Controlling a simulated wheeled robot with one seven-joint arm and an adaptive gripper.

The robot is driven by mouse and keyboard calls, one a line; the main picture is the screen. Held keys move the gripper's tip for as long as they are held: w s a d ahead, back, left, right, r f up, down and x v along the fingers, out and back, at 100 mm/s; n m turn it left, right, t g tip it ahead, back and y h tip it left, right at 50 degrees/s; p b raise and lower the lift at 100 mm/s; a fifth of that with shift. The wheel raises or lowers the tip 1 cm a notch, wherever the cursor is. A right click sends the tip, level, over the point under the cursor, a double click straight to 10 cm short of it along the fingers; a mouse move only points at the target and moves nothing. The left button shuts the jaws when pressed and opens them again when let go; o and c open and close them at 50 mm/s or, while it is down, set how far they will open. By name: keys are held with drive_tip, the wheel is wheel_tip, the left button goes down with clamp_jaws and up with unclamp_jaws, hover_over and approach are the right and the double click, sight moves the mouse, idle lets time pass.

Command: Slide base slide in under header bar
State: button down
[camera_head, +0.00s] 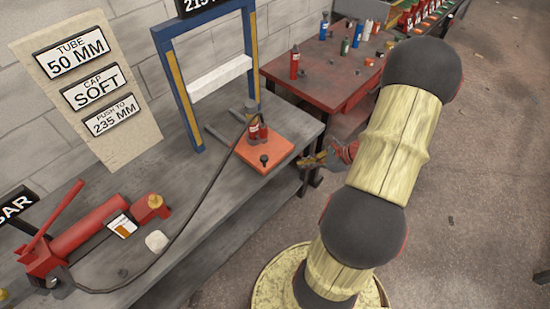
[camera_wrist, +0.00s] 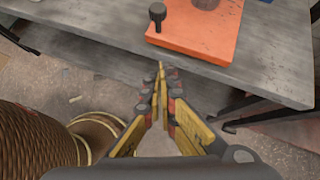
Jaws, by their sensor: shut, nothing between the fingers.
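The base slide is an orange plate (camera_head: 262,152) with a small dark knob (camera_head: 264,159) near its front edge, lying on the grey bench. A red cylinder (camera_head: 257,130) with a hose stands on the plate's far part. In the wrist view the plate (camera_wrist: 205,40) and knob (camera_wrist: 157,14) show at the top. The header bar is a white beam (camera_head: 220,76) across the blue frame, behind and above the plate. My gripper (camera_head: 312,161) is shut and empty, just off the bench's front edge and apart from the knob. In the wrist view its fingertips (camera_wrist: 161,68) meet short of the plate.
A sign board (camera_head: 85,90) leans on the wall. A red table (camera_head: 325,70) with bottles stands behind. The floor at right is clear.

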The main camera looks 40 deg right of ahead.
sight(240, 145)
drive_tip(key=shift+w+a+r+b+x, duration=0.3)
drive_tip(key=shift+b+x, duration=0.5)
drive_tip(key=shift+x, duration=1.35)
drive_tip(key=shift+w+a+r+b+x, duration=0.2)
drive_tip(key=shift+r+b+x, duration=0.4)
drive_tip(key=shift+x, duration=1.5)
drive_tip(key=shift+w+a+r+b+x, duration=0.15)
drive_tip(key=shift+b+x, duration=0.8)
drive_tip(key=shift+x, duration=1.2)
drive_tip(key=shift+w, duration=0.1)
drive_tip(key=w, duration=0.5)
drive_tip(key=w+a, duration=0.1)
drive_tip(key=w, duration=1.1)
drive_tip(key=shift+w+a+p, duration=0.1)
drive_tip(key=shift+a+p, duration=0.15)
drive_tip(key=shift+p, duration=0.05)
drive_tip(key=shift+w, duration=0.15)
drive_tip(key=shift+r, duration=0.1)
drive_tip(key=shift+d, duration=0.15)
